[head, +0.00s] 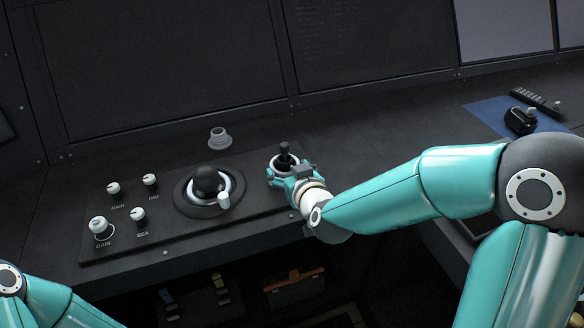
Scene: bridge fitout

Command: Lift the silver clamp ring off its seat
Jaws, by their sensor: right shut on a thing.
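The silver clamp ring (279,163) shows as a pale rim around the base of a short black stick (284,150) at the right end of the dark control panel. My right gripper (283,173) is at the ring's near side, with its fingers around it, and is shut on it. The gripper hides the near part of the ring, so I cannot tell whether the ring still touches its seat. Only part of my left arm shows at the lower left corner; its gripper is out of view.
A black ball in a silver ring (207,182) with a small white handle sits left of my right gripper. White knobs (113,188) stand at the panel's left. A grey cup-like part (219,138) stands behind. A blue mat (490,112) with a black device lies at right.

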